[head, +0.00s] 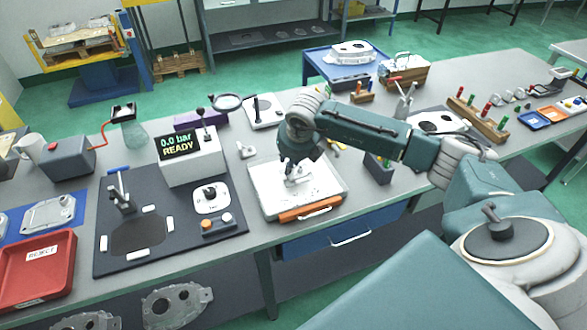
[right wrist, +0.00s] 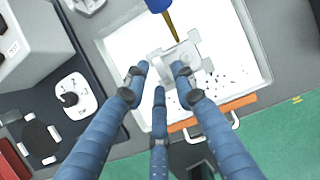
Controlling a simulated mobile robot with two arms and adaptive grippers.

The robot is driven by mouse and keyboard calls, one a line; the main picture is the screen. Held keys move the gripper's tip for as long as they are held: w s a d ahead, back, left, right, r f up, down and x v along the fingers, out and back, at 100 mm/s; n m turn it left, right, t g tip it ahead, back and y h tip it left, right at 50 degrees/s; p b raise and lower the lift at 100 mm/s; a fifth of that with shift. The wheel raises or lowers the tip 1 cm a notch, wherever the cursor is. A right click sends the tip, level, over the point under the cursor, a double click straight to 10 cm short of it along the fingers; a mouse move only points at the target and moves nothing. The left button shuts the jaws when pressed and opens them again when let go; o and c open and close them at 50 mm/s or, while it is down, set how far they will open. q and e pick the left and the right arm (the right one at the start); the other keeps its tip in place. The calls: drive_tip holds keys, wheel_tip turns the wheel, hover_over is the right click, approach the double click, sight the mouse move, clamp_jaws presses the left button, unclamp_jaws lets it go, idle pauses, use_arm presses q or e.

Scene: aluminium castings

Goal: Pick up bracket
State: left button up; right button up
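A pale grey metal bracket (right wrist: 199,62) lies in a white tray (right wrist: 120,37) at the front of the bench. In the head view the bracket (head: 300,179) is partly hidden by my right gripper (head: 290,172). My right gripper (right wrist: 158,80) points down over the tray, its three blue fingers spread apart. One fingertip overlaps the bracket in the right wrist view; the other two are beside its left and lower left. I cannot tell whether any finger touches it. My left gripper is not in view.
The tray has an orange front strip (head: 310,210) and dark specks inside. Left stand a black mat (head: 233,225) with a fixture and a box (head: 190,163) reading "0.0 bar READY". A red reject bin (head: 38,268) is far left.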

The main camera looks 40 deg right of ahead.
sight(288, 177)
drive_tip(key=shift+p+x, duration=0.65)
drive_tip(key=shift+x, duration=1.3)
drive_tip(key=shift+a, duration=0.15)
clamp_jaws()
drive_tip(key=shift+r, duration=0.15)
